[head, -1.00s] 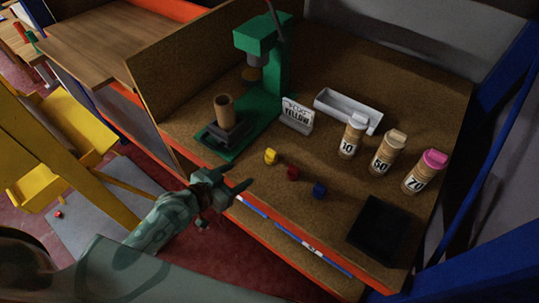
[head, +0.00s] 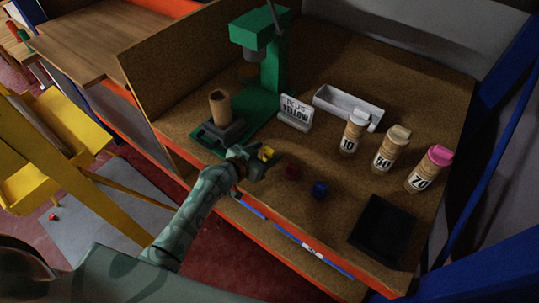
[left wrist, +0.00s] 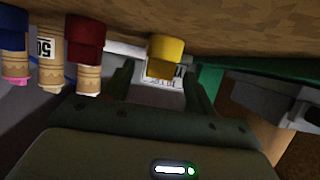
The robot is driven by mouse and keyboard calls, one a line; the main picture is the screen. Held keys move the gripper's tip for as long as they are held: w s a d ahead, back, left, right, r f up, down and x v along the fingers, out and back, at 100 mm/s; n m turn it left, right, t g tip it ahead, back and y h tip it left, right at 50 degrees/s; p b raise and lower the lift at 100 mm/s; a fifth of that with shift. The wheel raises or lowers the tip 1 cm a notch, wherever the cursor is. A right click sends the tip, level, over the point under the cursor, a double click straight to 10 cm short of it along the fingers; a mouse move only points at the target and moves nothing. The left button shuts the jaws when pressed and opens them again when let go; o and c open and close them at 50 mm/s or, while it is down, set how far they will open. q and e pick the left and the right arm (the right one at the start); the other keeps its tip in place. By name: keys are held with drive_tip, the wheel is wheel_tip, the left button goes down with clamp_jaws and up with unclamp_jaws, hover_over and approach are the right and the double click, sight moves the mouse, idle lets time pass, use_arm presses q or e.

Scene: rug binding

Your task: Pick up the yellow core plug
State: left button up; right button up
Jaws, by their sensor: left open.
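The yellow core plug (head: 266,153) stands on the brown bench top near its front edge, partly hidden by my left gripper in the head view. My left gripper (head: 262,160) is open, with its fingers low over the bench at the plug. In the left wrist view the yellow plug (left wrist: 166,48) shows beyond and between the two dark open fingers (left wrist: 163,85). I cannot tell whether a finger touches it. My right gripper is not in view.
A red plug (head: 292,171) and a blue plug (head: 319,190) stand to the right. A green press (head: 275,75) with a brown tube (head: 220,106) is behind left. A card reading YELLOW (head: 295,112), a white tray (head: 335,108), labelled bottles (head: 388,155) and a black pad (head: 383,232) are around.

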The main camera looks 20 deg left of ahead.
use_arm(q)
drive_tip(key=c, duration=1.1)
drive_tip(key=shift+o, duration=0.2)
drive_tip(key=shift+r, duration=0.1)
